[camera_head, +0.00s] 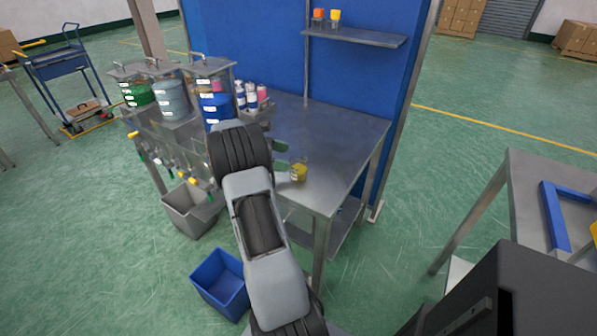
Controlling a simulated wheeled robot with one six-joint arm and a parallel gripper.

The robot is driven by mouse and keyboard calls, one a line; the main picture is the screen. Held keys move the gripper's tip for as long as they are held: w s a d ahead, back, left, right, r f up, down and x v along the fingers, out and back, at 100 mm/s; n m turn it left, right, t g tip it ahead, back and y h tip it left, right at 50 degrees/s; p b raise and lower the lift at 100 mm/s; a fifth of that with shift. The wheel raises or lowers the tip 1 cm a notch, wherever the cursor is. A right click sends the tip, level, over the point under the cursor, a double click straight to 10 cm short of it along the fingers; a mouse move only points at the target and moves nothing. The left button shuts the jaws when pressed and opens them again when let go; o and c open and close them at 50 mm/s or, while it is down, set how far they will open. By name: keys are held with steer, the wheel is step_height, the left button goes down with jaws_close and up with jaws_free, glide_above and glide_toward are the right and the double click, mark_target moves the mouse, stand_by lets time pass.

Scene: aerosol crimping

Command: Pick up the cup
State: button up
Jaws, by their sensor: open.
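A small clear cup (298,173) with yellow contents stands upright on the steel table (335,135), near its front edge. My gripper (285,158) shows only in part, just beyond my arm and to the left of the cup. Its greenish fingers are open, and I see nothing held between them. A small gap seems to lie between the fingers and the cup, but I cannot tell the depth. My own arm hides the rest of the gripper and part of the table's left side.
Several paint drums (172,98) and small bottles (251,96) stand at the table's left. A shelf (365,38) on the blue panel carries an orange cup (318,16) and a yellow cup (335,17). A grey bin (190,208) and blue bin (222,283) stand on the floor. The table's right is clear.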

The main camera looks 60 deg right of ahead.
mark_target(299, 161)
steer(key=shift+f+x, duration=0.1)
steer(key=shift+x, duration=1.45)
steer(key=shift+f+x, duration=0.15)
steer(key=shift+x, duration=1.45)
steer(key=shift+w, duration=0.15)
steer(key=c, duration=1)
steer(key=shift+c, duration=0.2)
steer(key=shift+r, duration=0.15)
